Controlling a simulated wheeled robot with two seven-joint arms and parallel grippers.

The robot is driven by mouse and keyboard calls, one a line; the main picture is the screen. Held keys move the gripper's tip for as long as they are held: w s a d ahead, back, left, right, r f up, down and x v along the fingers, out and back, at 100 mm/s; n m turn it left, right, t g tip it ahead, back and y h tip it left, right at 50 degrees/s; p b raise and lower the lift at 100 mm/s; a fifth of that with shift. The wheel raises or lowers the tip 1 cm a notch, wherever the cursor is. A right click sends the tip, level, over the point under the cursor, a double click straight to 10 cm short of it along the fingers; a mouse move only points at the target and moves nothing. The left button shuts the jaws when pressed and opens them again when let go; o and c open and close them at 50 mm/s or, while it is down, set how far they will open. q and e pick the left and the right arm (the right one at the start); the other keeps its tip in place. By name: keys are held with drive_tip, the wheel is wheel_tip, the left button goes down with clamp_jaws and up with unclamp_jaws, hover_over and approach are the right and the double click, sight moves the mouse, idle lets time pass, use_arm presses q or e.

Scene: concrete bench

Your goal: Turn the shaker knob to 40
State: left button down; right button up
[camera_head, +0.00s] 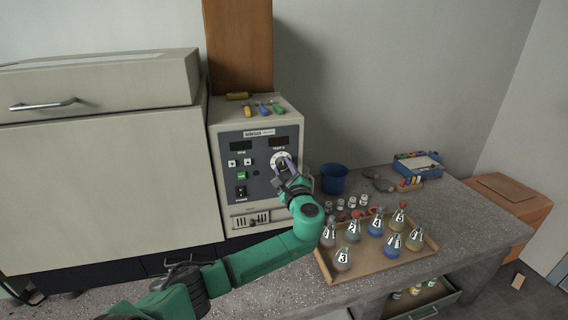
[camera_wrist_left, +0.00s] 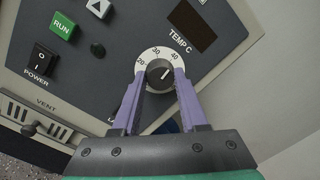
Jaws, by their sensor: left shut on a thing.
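The shaker control unit (camera_head: 258,165) stands on the bench with a dark panel and a round temperature knob (camera_head: 282,160) on its right side. In the left wrist view the dark knob (camera_wrist_left: 160,76) sits in a white dial ring (camera_wrist_left: 154,52) marked 20, 30 and 40, below the words TEMP C. A light mark on the knob seems to point right and slightly up, on the side of the 40; the exact reading is unclear. My left gripper (camera_head: 286,174) is shut on the knob, its purple fingers (camera_wrist_left: 160,82) on either side. My right gripper is not in view.
The panel also has a green RUN button (camera_wrist_left: 62,26) and a black power switch (camera_wrist_left: 42,58). A wooden tray (camera_head: 327,264) of numbered flasks and a blue cup (camera_head: 334,179) stand to the right. Screwdrivers (camera_head: 264,108) lie on top of the unit.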

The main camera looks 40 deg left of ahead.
use_arm(q)
drive_tip(key=shift+f+m+p, duration=0.2)
drive_tip(key=shift+m+p, duration=0.1)
drive_tip(key=shift+m, duration=0.3)
drive_tip(key=shift+c, duration=2.2)
unclamp_jaws()
drive_tip(key=shift+r, duration=0.1)
drive_tip(key=b+v, duration=0.4)
drive_tip(key=v, duration=1)
drive_tip(key=shift+s+d+b, duration=0.2)
drive_tip(key=shift+d+b, duration=0.05)
drive_tip(key=shift+b, duration=0.15)
